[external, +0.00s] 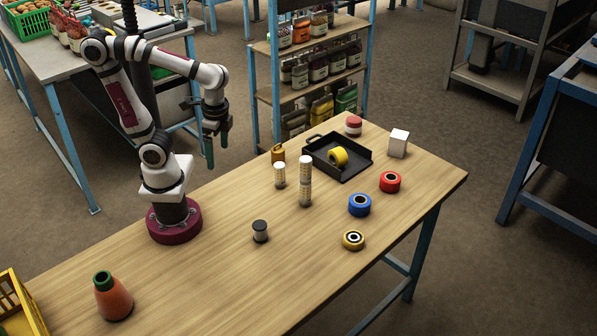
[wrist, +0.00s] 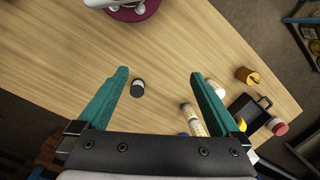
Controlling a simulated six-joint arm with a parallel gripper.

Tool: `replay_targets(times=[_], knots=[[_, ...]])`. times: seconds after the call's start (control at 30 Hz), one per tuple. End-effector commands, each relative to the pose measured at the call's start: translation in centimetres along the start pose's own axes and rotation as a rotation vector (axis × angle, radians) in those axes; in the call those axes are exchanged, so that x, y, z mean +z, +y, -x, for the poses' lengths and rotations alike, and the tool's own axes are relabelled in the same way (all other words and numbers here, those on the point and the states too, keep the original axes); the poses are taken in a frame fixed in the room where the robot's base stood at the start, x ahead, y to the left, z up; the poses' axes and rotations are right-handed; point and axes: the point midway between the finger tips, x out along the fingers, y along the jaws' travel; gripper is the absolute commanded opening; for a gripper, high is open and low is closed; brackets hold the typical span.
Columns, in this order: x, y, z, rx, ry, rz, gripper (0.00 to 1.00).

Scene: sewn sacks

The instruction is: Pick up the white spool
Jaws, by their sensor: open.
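My gripper (external: 217,155) is open and empty, with teal fingers pointing down. In the external view it is raised well above the table level, behind and left of the spool. Both fingers of my gripper (wrist: 160,73) show in the wrist view, wide apart.
A black tray (external: 356,170) holds a yellow roll (external: 338,156). An orange cone-shaped bottle (external: 113,299) stands far left. Table around the spool is clear.

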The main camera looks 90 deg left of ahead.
Motion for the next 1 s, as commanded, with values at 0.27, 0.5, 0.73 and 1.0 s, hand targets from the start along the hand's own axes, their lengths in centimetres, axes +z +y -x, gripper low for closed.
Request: replay_targets(times=[0.27, 0.5, 0.73, 1.0], knots=[[3.1, 0.2, -2.2, -0.084, 0.038, -0.234, 0.96], [3.1, 0.2, -2.2, -0.082, 0.037, -0.231, 0.90], [1.3, 0.4, -2.4, 0.103, -0.100, 0.050, 0.90], [-7.5, -4.0, -8.5, 0.763, -0.561, 1.016, 0.90]])
